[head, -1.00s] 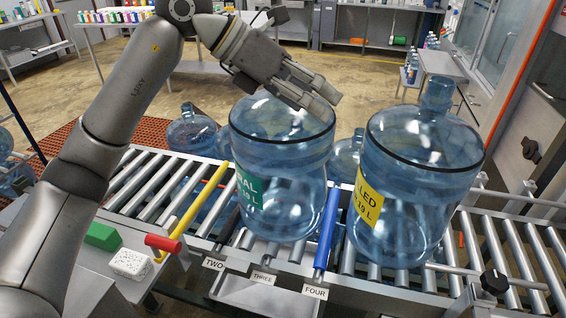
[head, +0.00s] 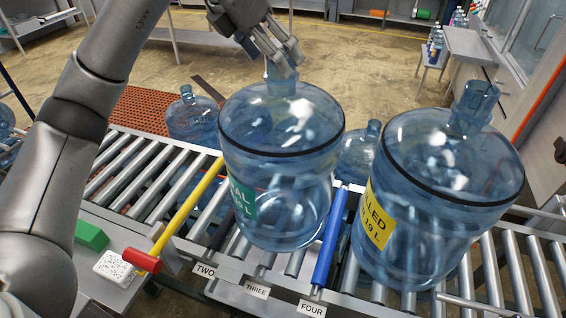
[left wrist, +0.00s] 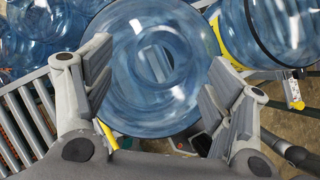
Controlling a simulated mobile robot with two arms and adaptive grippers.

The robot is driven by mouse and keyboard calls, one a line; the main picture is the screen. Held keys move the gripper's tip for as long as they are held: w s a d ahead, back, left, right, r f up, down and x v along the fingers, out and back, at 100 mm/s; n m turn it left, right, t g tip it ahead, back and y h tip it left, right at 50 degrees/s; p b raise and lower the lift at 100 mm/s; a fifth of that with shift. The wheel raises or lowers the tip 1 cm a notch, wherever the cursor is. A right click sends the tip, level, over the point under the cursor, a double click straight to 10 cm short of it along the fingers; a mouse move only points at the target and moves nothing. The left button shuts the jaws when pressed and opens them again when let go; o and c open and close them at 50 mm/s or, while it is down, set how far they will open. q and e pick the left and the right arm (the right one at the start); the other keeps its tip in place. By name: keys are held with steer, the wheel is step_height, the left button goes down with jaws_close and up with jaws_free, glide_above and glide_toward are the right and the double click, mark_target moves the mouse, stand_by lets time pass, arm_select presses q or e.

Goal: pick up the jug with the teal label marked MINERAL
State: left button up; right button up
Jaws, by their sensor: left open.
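The jug with the teal label (head: 285,200) is clear blue and stands upright on the roller conveyor. Only the end of its label's lettering shows, "AL" and "9 L". My left gripper (head: 284,62) is over the jug's neck, its fingers pointing down and partly hiding the neck. In the left wrist view, the gripper (left wrist: 157,92) is open, with a finger on either side of the view and the jug (left wrist: 150,50) below and beyond them. I cannot tell whether the fingers touch the neck. My right gripper is out of view.
A jug with a yellow label (head: 440,190) stands close on the right. More blue jugs (head: 193,118) stand behind. A blue bar (head: 330,240) and a yellow bar (head: 188,205) lie over the rollers. A red-ended handle (head: 141,260), white block (head: 113,267) and green block (head: 91,236) are at front left.

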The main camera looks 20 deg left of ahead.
arm_select(q)
steer(key=shift+x, duration=0.8)
steer(key=shift+w+d+f+p, duration=0.1)
steer(key=shift+d+f+p, duration=0.1)
steer(key=shift+f+p, duration=0.1)
steer(key=p+x, duration=0.2)
steer(key=x, duration=0.2)
steer(key=shift+w, duration=0.2)
steer(key=shift+w+d+f, duration=0.1)
steer(key=shift+w+f, duration=0.1)
steer(key=shift+f, duration=0.1)
steer(key=c, duration=0.5)
jaws_close()
steer(key=shift+r, duration=0.1)
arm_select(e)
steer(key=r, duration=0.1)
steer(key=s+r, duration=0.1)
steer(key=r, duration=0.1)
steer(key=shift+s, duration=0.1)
